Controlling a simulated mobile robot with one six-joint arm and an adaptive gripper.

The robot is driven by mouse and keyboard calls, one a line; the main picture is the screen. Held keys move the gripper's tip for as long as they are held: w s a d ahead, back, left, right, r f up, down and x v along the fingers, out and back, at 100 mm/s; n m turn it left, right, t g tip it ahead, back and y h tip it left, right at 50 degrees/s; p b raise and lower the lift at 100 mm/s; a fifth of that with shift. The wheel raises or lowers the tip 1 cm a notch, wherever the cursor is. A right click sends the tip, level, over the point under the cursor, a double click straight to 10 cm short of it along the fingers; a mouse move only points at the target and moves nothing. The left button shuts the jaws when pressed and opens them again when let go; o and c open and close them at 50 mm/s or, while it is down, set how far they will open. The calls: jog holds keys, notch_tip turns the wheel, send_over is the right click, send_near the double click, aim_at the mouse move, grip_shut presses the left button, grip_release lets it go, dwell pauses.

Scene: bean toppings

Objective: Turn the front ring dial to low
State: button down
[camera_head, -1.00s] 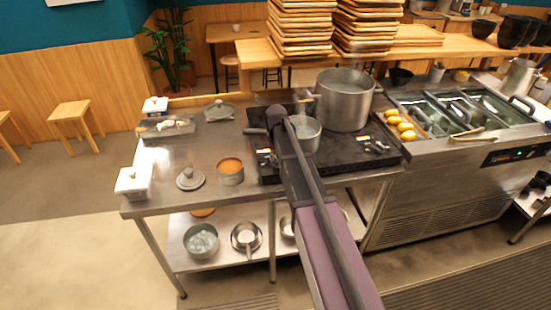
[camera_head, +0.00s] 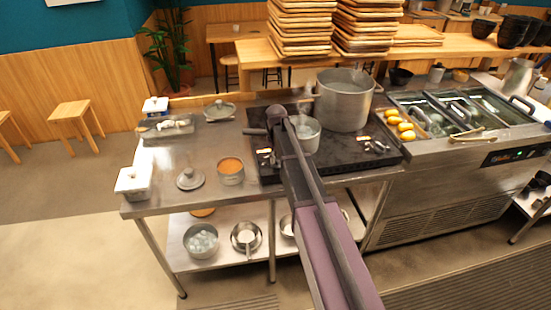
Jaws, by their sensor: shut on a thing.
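The black cooktop (camera_head: 345,152) sits on the steel counter, with small dials on its front part. The left pair of dials (camera_head: 265,157) shows beside my arm, by a small red and white label. The right pair of dials (camera_head: 375,147) stands clear of my arm. Which way the dials point is too small to tell. My arm runs from the bottom edge up over the cooktop and ends near the left dials. My gripper is hidden behind the arm, so its jaws and any contact with a dial do not show.
A small steaming pot (camera_head: 307,136) stands just right of my arm. A large pot (camera_head: 344,100) is behind it. An orange-filled pot (camera_head: 230,170) and a lid (camera_head: 190,179) sit on the left counter. Stacked wooden trays (camera_head: 300,30) stand at the back.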

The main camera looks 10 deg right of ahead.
jog(key=shift+s, duration=0.1)
jog(key=c, duration=0.6)
grip_release()
jog(key=shift+m, duration=0.4)
